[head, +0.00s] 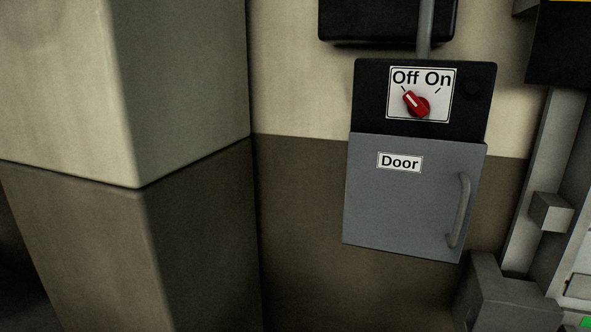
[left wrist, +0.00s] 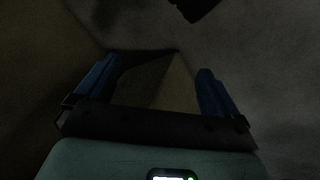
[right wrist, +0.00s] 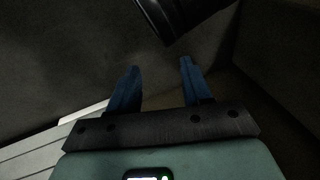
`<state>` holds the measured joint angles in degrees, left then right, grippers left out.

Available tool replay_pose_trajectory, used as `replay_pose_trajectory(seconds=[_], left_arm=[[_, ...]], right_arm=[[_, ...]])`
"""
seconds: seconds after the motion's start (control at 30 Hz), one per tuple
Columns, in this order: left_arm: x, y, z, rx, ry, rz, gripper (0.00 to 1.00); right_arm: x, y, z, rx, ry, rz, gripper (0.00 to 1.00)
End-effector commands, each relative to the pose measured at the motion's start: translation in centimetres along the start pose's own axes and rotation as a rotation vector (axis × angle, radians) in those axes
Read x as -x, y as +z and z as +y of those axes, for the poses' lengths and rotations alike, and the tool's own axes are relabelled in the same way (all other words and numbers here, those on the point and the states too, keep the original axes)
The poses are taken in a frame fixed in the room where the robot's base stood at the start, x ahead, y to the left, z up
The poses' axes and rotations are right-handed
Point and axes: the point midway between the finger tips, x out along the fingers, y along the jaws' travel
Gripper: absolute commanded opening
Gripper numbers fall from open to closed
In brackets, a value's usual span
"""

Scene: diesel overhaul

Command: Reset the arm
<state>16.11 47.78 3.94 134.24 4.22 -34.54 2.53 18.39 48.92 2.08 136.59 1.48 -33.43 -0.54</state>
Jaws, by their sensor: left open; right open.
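My left gripper (left wrist: 158,85) shows in the left wrist view with its two blue fingers wide apart and nothing between them. My right gripper (right wrist: 158,80) shows in the right wrist view with its blue fingers apart, closer together than the left ones, and nothing between them. Neither gripper nor arm shows in the head view. Both wrist views are dark, and where the grippers are relative to the wall box cannot be told.
A grey box marked Door (head: 410,205) with a handle (head: 458,211) hangs on the wall. Above it, a red knob (head: 416,103) points toward Off. A wall corner (head: 140,180) juts out at left. A dark cylindrical part (right wrist: 185,12) shows near the right gripper.

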Motion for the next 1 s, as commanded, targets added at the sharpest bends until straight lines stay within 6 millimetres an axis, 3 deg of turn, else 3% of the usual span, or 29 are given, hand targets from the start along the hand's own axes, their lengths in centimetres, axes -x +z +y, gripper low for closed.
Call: replay_pose_trajectory(seconds=[0.03,0.07,0.1,0.2,0.5,0.7,1.0], left_arm=[[0.3,3.1,-3.0,-0.038,-0.035,-0.081,0.96],[1.4,4.1,-3.4,-0.059,-0.037,-0.112,0.96],[4.1,4.0,-1.9,-0.062,-0.027,-0.122,0.96],[8.4,5.2,-0.7,-0.064,-0.025,-0.183,0.96],[17.8,8.0,2.3,-0.071,-0.029,-0.363,0.96],[20.8,8.4,3.4,-0.075,-0.03,-0.422,0.96],[21.1,8.6,3.5,-0.075,-0.031,-0.43,0.96]], right_arm=[[0.0,0.0,0.0,0.0,0.0,0.0,0.49],[0.9,0.3,-0.2,0.001,-0.001,-0.009,0.49],[3.7,1.0,-1.0,0.004,-0.003,-0.037,0.49],[7.9,2.6,-2.1,0.008,-0.006,-0.1,0.49],[17.2,6.1,-4.8,0.021,-0.005,-0.283,0.49],[20.2,6.7,-5.9,0.027,-0.006,-0.343,0.49],[20.5,6.9,-6.0,0.027,-0.006,-0.352,0.49]])
